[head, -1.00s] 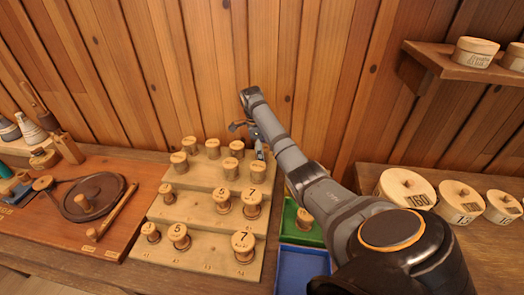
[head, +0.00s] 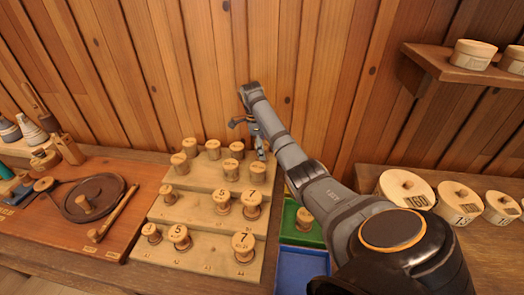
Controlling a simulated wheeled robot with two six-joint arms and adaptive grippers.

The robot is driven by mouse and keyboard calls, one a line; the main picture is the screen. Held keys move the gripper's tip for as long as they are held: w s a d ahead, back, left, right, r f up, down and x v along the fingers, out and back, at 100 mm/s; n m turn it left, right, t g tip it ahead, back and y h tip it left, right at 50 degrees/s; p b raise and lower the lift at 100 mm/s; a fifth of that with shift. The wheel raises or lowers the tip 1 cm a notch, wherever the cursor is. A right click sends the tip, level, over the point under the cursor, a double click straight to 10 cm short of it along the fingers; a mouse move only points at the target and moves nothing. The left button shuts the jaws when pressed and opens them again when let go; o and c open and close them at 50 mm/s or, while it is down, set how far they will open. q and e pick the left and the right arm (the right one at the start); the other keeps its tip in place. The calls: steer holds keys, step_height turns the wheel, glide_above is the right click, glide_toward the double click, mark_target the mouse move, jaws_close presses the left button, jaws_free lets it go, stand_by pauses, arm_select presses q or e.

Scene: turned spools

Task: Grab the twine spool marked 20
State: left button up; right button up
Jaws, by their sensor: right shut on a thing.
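Several turned wooden spools stand on a pale stepped rack (head: 199,252). A front-row spool (head: 243,246) and a middle-row spool (head: 251,203) read 7. Another front-row spool (head: 180,237) and middle-row spool (head: 222,201) read 5. The back spools' marks are too small to read, and I cannot make out a 20. My right gripper (head: 260,150) points down at the rack's back right corner. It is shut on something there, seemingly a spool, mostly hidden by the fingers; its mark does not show. My left gripper is out of view.
A green tray (head: 290,222) and a blue tray (head: 302,265) lie right of the rack, partly under my right arm. Round lidded boxes (head: 406,188) stand at right, below a wall shelf (head: 447,68). A wooden board (head: 52,217) with a dark disc lies left. The plank wall is close behind.

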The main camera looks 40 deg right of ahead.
steer(key=w+a+r+p, duration=0.3)
steer(key=a+r+p, duration=0.8)
steer(key=a+p, duration=0.2)
steer(key=shift+a, duration=0.35)
